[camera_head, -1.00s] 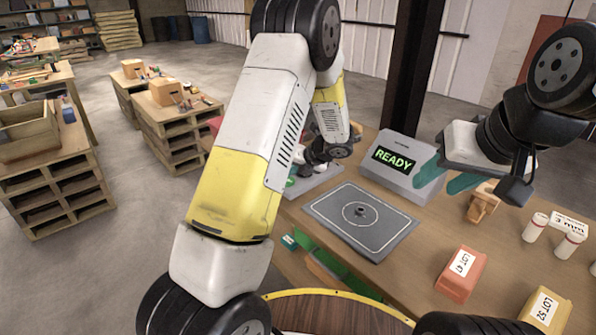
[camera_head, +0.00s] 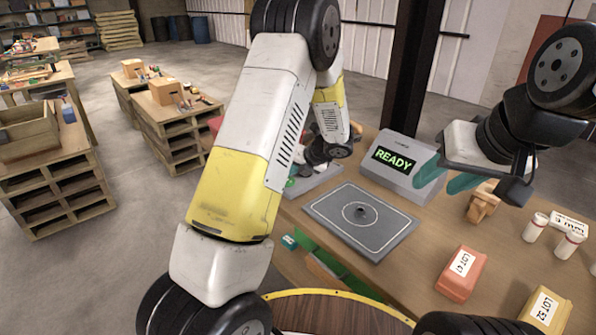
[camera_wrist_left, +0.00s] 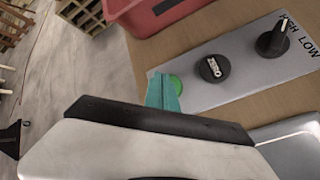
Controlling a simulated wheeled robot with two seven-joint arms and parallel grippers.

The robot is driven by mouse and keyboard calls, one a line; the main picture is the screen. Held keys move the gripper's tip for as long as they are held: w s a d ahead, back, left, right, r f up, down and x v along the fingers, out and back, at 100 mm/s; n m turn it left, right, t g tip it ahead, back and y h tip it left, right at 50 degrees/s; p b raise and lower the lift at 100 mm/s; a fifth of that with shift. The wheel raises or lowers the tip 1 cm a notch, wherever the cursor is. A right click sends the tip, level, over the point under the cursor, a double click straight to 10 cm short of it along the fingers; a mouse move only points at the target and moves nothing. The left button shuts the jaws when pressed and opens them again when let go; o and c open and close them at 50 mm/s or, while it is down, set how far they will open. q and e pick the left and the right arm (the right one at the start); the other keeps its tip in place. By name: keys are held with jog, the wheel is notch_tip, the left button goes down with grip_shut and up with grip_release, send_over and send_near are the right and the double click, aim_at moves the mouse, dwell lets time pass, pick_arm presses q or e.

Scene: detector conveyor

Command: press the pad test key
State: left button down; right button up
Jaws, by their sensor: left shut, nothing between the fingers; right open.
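A grey control panel (camera_wrist_left: 225,75) lies on the table, with a round green key (camera_wrist_left: 177,84), a black knob marked ZERO (camera_wrist_left: 212,68) and a HIGH/LOW knob (camera_wrist_left: 272,41). My left gripper (camera_wrist_left: 164,92) is shut and empty, its teal fingertips right by the green key and partly covering it; contact cannot be told. In the head view, my left arm hides much of the panel (camera_head: 318,184). The grey pad (camera_head: 325,207) has a white outline and a small dark piece at its centre. My right gripper (camera_head: 446,180) is open and empty, by the display box (camera_head: 395,178) reading READY.
A red bin (camera_wrist_left: 150,20) stands beside the panel. A wooden piece (camera_head: 482,203), white cylinders (camera_head: 536,227), a red block (camera_head: 461,274) and a yellow block (camera_head: 546,310) stand on the right of the table. A dark post (camera_head: 410,70) rises behind the display box.

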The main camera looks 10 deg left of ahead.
aim_at(290, 181)
pick_arm(q)
jog(key=shift+f, duration=0.15)
dwell(0.5)
jog(key=shift+f, duration=0.25)
jog(key=shift+f, duration=0.45)
dwell(0.6)
jog(key=shift+r, duration=0.85)
jog(key=shift+r, duration=2.5)
jog(key=shift+r, duration=0.1)
